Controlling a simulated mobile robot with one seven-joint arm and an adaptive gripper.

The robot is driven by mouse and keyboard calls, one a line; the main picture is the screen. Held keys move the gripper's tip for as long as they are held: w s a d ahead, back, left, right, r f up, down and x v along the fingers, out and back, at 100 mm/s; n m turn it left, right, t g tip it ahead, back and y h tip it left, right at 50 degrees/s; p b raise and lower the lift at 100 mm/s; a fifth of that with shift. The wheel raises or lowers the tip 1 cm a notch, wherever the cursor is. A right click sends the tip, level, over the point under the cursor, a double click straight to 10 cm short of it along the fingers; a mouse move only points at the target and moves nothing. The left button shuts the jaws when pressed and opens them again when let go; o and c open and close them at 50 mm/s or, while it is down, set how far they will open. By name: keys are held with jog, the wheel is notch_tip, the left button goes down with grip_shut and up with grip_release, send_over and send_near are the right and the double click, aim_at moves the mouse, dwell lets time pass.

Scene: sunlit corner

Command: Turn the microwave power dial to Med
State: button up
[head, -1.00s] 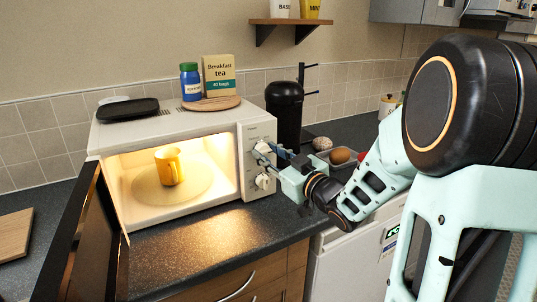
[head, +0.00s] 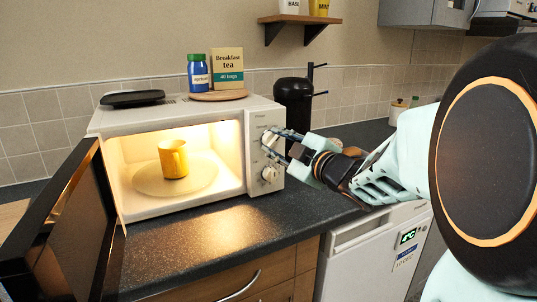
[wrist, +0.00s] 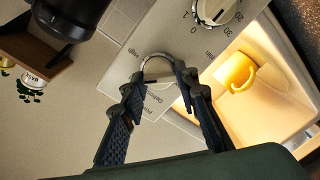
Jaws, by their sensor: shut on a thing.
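The white microwave (head: 215,114) stands on the counter with its door open and its inside lit. Its upper dial, the power dial (head: 268,138), sits above a second dial (head: 269,174) on the right-hand panel. My gripper (head: 279,144) reaches in from the right and is shut on the power dial. In the wrist view the fingers of my gripper (wrist: 160,84) are on either side of the power dial (wrist: 157,65). A "High" label shows beside it; other lettering is partly hidden by the fingers. I cannot tell which setting it points to. The numbered timer dial (wrist: 215,10) is apart from the fingers.
A yellow mug (head: 173,160) stands on the turntable inside. The open dark door (head: 62,225) sticks out at the left. A black tray (head: 132,97), a blue jar (head: 198,72) and a tea box (head: 228,67) are on top. A black bin-like canister (head: 293,105) stands behind my gripper.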

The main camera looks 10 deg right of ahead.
jog(key=shift+n+b, duration=1.2)
jog(key=shift+n, duration=0.2)
jog(key=shift+r, duration=0.15)
jog(key=o, duration=1.1)
